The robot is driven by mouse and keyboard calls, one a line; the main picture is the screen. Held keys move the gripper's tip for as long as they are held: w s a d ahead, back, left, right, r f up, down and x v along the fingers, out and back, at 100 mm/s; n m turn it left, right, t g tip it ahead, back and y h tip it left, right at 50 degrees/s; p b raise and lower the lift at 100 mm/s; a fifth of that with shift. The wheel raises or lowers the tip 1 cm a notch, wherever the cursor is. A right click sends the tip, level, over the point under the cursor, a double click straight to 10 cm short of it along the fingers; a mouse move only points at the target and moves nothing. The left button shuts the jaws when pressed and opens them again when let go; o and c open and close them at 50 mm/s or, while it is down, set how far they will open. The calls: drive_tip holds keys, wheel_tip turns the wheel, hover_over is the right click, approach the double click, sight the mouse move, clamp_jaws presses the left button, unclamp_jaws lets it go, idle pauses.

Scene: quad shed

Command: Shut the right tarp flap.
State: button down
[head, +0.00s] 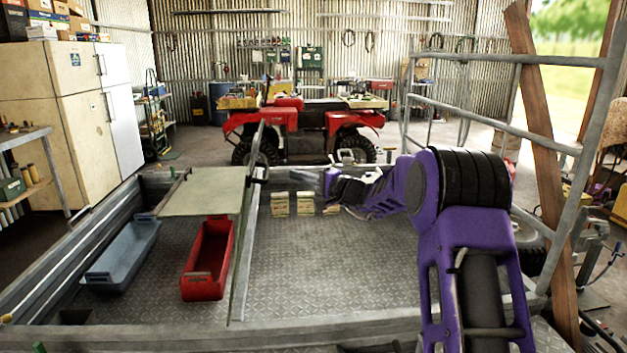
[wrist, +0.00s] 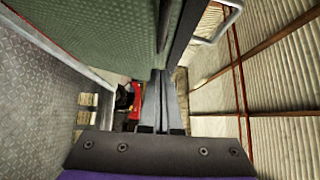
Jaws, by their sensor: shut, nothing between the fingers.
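The right tarp flap (head: 247,215) stands upright, nearly edge-on, along the middle of the metal trailer bed in the head view. In the wrist view it is a large green panel (wrist: 115,35) with a dark edge, filling the upper left. A second, pale green flap (head: 205,192) lies flat to its left. My gripper (head: 324,181) is at the right side of the upright flap, towards the far end of the bed. In the wrist view my gripper (wrist: 163,75) is shut and empty, close to the flap's edge. I cannot tell whether they touch.
A red bin (head: 205,262) and a grey-blue bin (head: 122,254) stand on the bed at left. Several small pale crates (head: 280,204) stand near its far end. The bed floor right of the flap is mostly clear. A metal rail frame (head: 505,118) rises at right; a red quad (head: 305,125) stands behind.

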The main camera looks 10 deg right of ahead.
drive_tip(key=shift+w+a, duration=0.25)
drive_tip(key=shift+a, duration=0.95)
drive_tip(key=shift+w+a, duration=0.2)
drive_tip(key=shift+a, duration=1)
drive_tip(key=shift+a+r, duration=0.1)
